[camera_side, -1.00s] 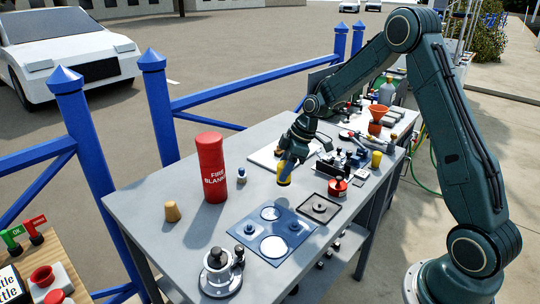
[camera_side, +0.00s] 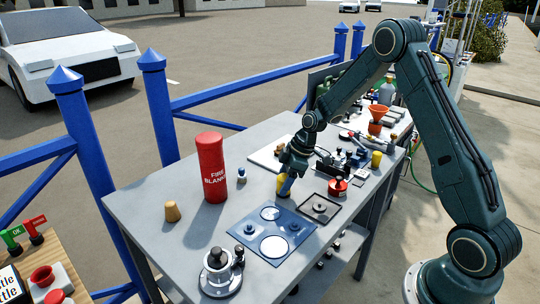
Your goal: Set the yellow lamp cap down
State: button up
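A yellow lamp cap (camera_side: 280,186) is at my gripper (camera_side: 287,186), on the grey table just behind the blue mat or slightly above it; I cannot tell whether it touches the table. A bluish finger of my gripper covers part of its right side. The far finger is hidden, so I cannot tell whether the fingers grip the cap. A second yellow piece (camera_side: 376,159) stands farther back to the right.
A blue mat (camera_side: 252,246) with round white patches and small fittings lies in front.

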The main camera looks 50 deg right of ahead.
jog(key=shift+r, duration=0.15)
jog(key=v, duration=1.2)
dwell(0.7)
jog(key=s+a+r+m+h, duration=0.2)
jog(key=s+a+r+m, duration=0.2)
jog(key=s+a+r, duration=0.7)
jog(key=s+a+r+m+t+h, duration=0.1)
jog(key=s+m, duration=0.4)
jog(key=s, duration=1.1)
jog(key=shift+s+a+r+t, duration=0.2)
jog(key=shift+a+r+t, duration=0.1)
jog(key=shift+a+t, duration=0.4)
